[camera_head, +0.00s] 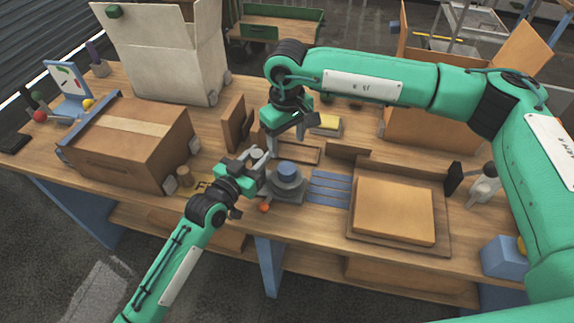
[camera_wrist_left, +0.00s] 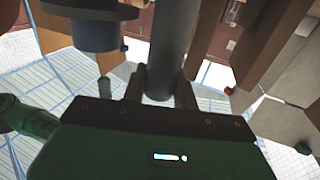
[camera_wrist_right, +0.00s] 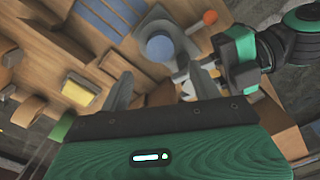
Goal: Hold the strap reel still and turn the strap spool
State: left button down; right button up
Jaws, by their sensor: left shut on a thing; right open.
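The strap reel (camera_head: 290,189) is a grey round base near the table's front edge. The blue strap spool (camera_head: 287,168) stands on it, and also shows in the left wrist view (camera_wrist_left: 96,35) and right wrist view (camera_wrist_right: 159,47). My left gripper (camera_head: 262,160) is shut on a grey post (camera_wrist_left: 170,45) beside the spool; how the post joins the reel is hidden. My right gripper (camera_head: 291,137) is open and empty, pointing down above and behind the spool. In the right wrist view, the spool shows beyond the gap between its fingertips (camera_wrist_right: 162,78).
An orange knob (camera_head: 265,208) lies in front of the reel. Blue strips (camera_head: 330,187) lie to its right, then a flat cardboard stack (camera_head: 393,211). A taped carton (camera_head: 130,142) stands at left. A yellow-topped block (camera_head: 326,124) lies behind, near my right gripper.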

aim_at(287, 167)
notch_tip(287, 167, down, 10)
jog(key=shift+r, duration=0.15)
jog(key=shift+c, duration=0.2)
jog(key=c, duration=0.9)
